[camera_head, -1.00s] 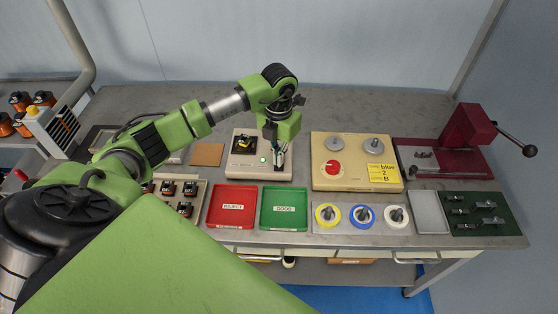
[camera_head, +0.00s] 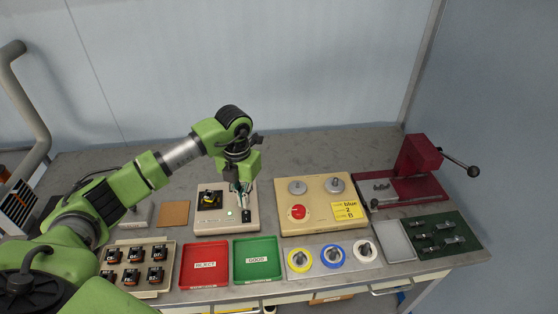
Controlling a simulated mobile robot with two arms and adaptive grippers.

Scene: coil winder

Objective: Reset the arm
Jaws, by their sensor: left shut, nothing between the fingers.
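My left arm is green and reaches in from the left over the bench (camera_head: 310,150). My left gripper (camera_head: 245,213) points straight down above the right part of a beige tester box (camera_head: 214,221). Its fingers are shut and hold nothing. A green button (camera_head: 229,212) shows left of the fingertips. I cannot tell whether the fingertips touch the box. My right gripper is not in view.
A red REJECT tray (camera_head: 203,281) and green GOOD tray (camera_head: 257,276) lie in front. A parts tray (camera_head: 122,282) is at left. A beige winder with a red knob (camera_head: 320,222), wire spools (camera_head: 333,256), a red press (camera_head: 420,160) and a green fixture board (camera_head: 460,229) stand right.

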